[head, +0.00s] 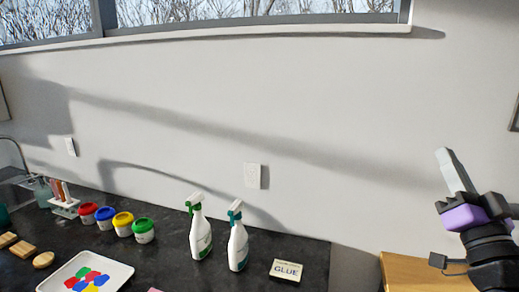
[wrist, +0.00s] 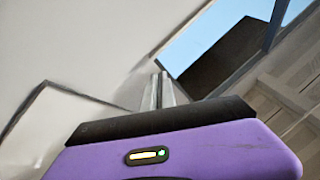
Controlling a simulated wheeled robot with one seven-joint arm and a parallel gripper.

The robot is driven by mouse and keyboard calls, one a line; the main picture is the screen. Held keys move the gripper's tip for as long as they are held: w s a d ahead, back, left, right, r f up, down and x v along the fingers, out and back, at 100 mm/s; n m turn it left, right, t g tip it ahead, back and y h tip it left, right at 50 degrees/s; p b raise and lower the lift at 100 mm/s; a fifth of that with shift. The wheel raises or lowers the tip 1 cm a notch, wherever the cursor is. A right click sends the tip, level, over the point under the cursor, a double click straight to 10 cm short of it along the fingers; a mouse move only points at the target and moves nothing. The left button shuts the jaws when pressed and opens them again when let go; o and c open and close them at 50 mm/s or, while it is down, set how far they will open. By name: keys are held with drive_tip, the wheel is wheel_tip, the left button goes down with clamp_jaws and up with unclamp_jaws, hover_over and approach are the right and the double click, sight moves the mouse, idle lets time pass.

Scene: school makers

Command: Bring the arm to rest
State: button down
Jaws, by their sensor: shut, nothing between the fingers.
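My gripper (head: 446,158) is raised at the right of the head view, above a wooden surface and in front of the bare wall. Its fingers are together, point up and a little left, and hold nothing. In the wrist view the closed fingers (wrist: 160,88) rise beyond the purple gripper body. Nothing touches the fingers in either view. Most of my arm is out of the picture at the lower right.
A dark counter (head: 110,258) holds a green-topped spray bottle (head: 201,235), a teal-topped spray bottle (head: 237,248), a glue box (head: 286,271), several paint jars and a white tray (head: 118,273). A wooden surface (head: 405,272) lies below my gripper. The space around my gripper is clear.

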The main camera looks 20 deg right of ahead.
drive_tip(key=s+a+f+n+g+y, duration=0.2)
drive_tip(key=s+a+f, duration=0.6)
drive_tip(key=a+f, duration=0.3)
drive_tip(key=s+a+f+n+g+y, duration=0.2)
drive_tip(key=s+a+f, duration=0.6)
drive_tip(key=a+f, duration=0.4)
wheel_tip(320, 180, down, 5)
drive_tip(key=shift+s+a+r+g+y, duration=0.1)
drive_tip(key=shift+s+a+g+y, duration=0.2)
drive_tip(key=shift+s, duration=0.1)
drive_tip(key=c, duration=2.2)
unclamp_jaws()
drive_tip(key=s+a+f+n+y, duration=0.1)
drive_tip(key=s+f+y, duration=0.1)
drive_tip(key=s, duration=0.1)
drive_tip(key=s+a+f+n+g+y, duration=0.1)
drive_tip(key=s+a+f+n+y, duration=0.1)
drive_tip(key=s, duration=0.1)
drive_tip(key=s+a+f+n+g+y, duration=0.1)
drive_tip(key=s+a+f+n, duration=0.1)
drive_tip(key=s, duration=0.1)
drive_tip(key=shift+a+y, duration=0.1)
drive_tip(key=shift+y, duration=0.3)
drive_tip(key=c, duration=1.5)
unclamp_jaws()
drive_tip(key=shift+w+a+r, duration=0.1)
drive_tip(key=shift+a, duration=0.1)
